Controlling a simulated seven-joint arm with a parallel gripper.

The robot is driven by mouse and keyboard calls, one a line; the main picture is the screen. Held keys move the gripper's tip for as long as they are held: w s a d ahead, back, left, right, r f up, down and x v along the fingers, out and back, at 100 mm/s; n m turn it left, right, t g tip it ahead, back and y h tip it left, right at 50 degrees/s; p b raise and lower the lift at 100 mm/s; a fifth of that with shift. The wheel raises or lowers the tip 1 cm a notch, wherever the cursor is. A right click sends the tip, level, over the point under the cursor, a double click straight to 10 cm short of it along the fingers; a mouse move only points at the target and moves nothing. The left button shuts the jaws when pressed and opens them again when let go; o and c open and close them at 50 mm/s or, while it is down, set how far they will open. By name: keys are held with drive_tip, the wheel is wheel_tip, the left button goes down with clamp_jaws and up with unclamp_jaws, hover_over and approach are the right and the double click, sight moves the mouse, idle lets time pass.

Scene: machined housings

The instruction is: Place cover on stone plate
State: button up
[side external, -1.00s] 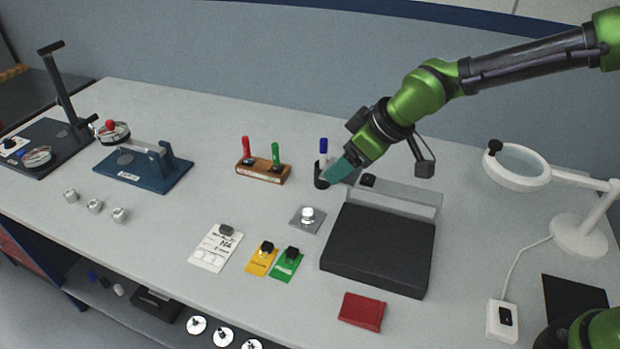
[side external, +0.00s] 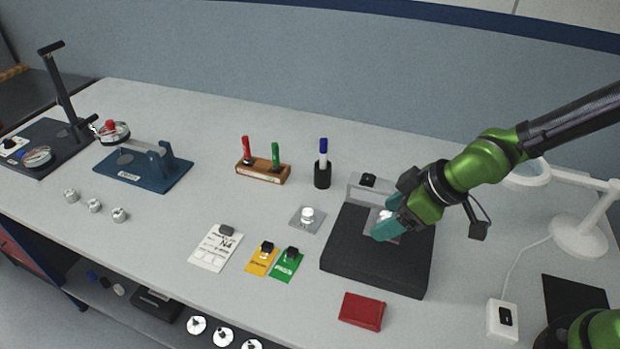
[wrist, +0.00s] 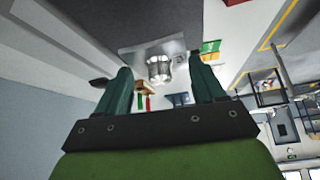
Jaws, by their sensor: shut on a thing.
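The stone plate (side external: 345,260) is a thick black slab at the centre right of the side view. My gripper (side external: 385,228), with teal fingers, is over its back half. It is shut on the cover, a small grey metal square with a shiny silver knob; in the side view it is partly hidden by the fingers. In the wrist view the cover (wrist: 140,50) is between my gripper's fingertips (wrist: 160,68). I cannot tell whether it touches the slab. A similar grey square with a knob (side external: 307,218) lies on the table left of the slab.
A grey frame (side external: 356,191) stands at the slab's back edge. A black pen cup (side external: 322,178) and wooden pen rack (side external: 263,174) are behind left. Yellow (side external: 259,263) and green (side external: 287,266) cards lie left; a red case (side external: 362,311) is in front. A magnifier lamp (side external: 585,235) stands right.

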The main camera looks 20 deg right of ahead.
sight(384, 248)
drive_tip(key=shift+f, duration=2.8)
drive_tip(key=shift+f, duration=0.1)
drive_tip(key=o, duration=1.1)
drive_tip(key=shift+c, duration=0.2)
drive_tip(key=shift+v, duration=2.05)
